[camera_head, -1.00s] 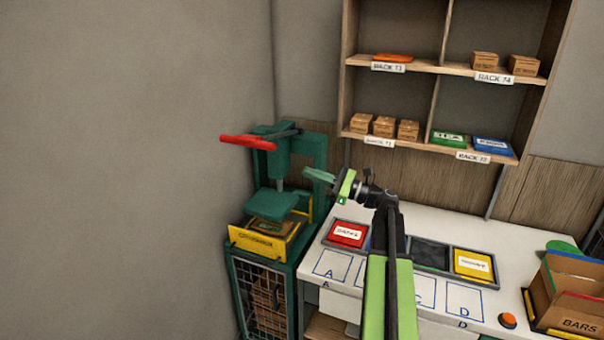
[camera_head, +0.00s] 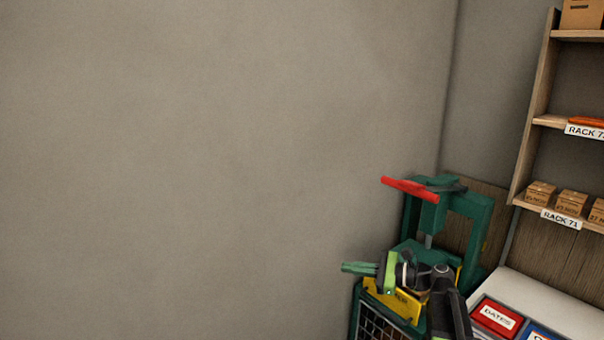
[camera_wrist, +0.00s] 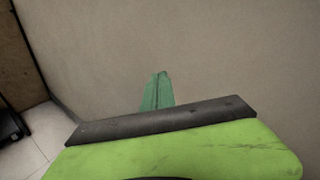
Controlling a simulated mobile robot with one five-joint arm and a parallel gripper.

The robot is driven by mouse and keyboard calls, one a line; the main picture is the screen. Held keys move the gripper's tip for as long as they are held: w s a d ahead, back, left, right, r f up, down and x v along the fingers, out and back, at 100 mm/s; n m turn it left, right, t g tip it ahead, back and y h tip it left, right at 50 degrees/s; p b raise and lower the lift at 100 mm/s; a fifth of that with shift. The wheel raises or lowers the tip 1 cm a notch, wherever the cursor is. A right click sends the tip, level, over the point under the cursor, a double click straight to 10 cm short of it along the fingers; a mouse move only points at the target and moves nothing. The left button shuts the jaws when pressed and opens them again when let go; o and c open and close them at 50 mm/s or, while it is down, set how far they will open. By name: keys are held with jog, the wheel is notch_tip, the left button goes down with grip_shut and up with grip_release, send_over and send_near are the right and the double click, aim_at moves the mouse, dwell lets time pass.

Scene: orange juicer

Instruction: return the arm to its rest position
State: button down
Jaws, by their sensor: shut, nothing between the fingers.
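My gripper (camera_head: 345,267) is at the lower right of the head view, its green fingers pointing left towards the bare wall. The fingers are together with nothing between them. In the wrist view my gripper (camera_wrist: 160,78) shows as a closed green finger pair beyond the lime-green housing, with plain wall behind it. My arm is folded in at the bottom of the head view and overlaps the green press (camera_head: 477,215) in the picture. The gap between arm and press cannot be told.
The press has a red handle (camera_head: 410,188) and a yellow tray (camera_head: 393,303) above a wire-fronted green cabinet (camera_head: 377,325). A white table with a red DATES box (camera_head: 497,317) is at the lower right. A wooden rack (camera_head: 533,115) stands at the right. The large wall is bare.

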jog(key=s+a+f+n+g+h+b, duration=0.1)
jog(key=s+a+f+n+g+h, duration=0.35)
jog(key=f, duration=0.45)
jog(key=s+a+f+n+g+h+b, duration=0.1)
jog(key=s+a+f+n+h, duration=0.25)
jog(key=s+a+f, duration=0.35)
jog(key=s+d+f+n+h, duration=0.2)
jog(key=d+f+n+h, duration=0.1)
jog(key=d+n, duration=0.2)
jog(key=s+d+f+n+h, duration=0.2)
jog(key=d+f+n+h, duration=0.1)
jog(key=d, duration=0.5)
jog(key=shift+s+d+f+n+g+h+p, duration=0.25)
jog(key=shift+n+g+h, duration=0.25)
jog(key=shift+n, duration=0.5)
jog(key=c, duration=2.1)
grip_release()
jog(key=shift+c, duration=0.2)
